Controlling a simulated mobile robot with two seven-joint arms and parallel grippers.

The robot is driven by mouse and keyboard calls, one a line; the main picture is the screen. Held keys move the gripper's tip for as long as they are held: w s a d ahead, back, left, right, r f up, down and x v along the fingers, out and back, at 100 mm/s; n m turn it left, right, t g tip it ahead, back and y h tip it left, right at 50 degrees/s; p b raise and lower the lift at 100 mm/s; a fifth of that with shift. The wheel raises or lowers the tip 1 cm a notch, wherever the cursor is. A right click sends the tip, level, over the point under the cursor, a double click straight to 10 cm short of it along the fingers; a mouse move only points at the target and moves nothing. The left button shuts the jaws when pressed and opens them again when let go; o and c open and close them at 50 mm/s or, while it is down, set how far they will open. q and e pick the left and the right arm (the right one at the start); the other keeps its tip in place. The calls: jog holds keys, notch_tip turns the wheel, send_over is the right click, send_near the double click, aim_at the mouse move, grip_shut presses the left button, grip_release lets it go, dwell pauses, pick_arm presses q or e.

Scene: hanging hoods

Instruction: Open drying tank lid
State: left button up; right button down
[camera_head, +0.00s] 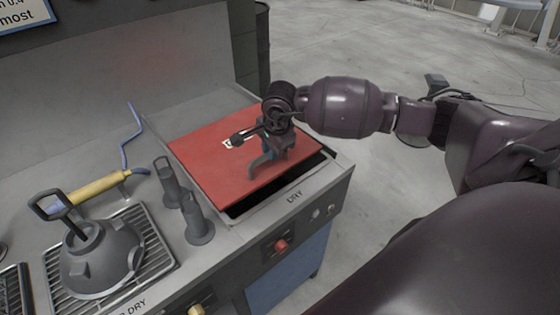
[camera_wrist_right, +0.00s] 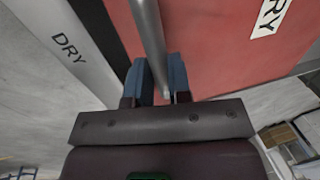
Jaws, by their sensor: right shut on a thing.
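The drying tank lid (camera_head: 212,148) is a flat red panel over the tank marked DRY (camera_head: 294,196) in the head view. A dark gap shows along its front and right edges, so it stands slightly raised there. My right gripper (camera_head: 270,150) is over the lid's front right part. In the right wrist view, the blue fingers of my right gripper (camera_wrist_right: 160,78) are on both sides of the lid's grey bar handle (camera_wrist_right: 148,30) and shut on it. The red lid (camera_wrist_right: 210,50) lies just beyond. My left gripper is out of view.
A grey domed part (camera_head: 100,262) with an upright handle sits on a rack at left. Open floor lies beyond the bench at right.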

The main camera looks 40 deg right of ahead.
jog(key=w+b, duration=0.1)
jog(key=w, duration=0.1)
jog(key=w+f+b, duration=0.1)
jog(key=w, duration=0.1)
jog(key=shift+w+a, duration=0.2)
jog(key=shift+w, duration=0.1)
jog(key=w+b, duration=0.1)
jog(key=w, duration=0.1)
jog(key=w+b, duration=0.1)
jog(key=w, duration=0.1)
jog(key=w+b, duration=0.1)
jog(key=w, duration=0.1)
jog(key=shift+a, duration=0.25)
jog(key=b, duration=0.5)
send_over(232, 130)
jog(key=s, duration=0.2)
jog(key=shift+w+r, duration=0.15)
jog(key=shift+w+a+r, duration=0.1)
jog(key=shift+w+r, duration=0.15)
jog(key=shift+w, duration=0.5)
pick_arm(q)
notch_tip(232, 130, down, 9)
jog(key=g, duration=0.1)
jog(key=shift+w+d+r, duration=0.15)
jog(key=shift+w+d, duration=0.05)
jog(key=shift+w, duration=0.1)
pick_arm(e)
jog(key=shift+w+r, duration=0.1)
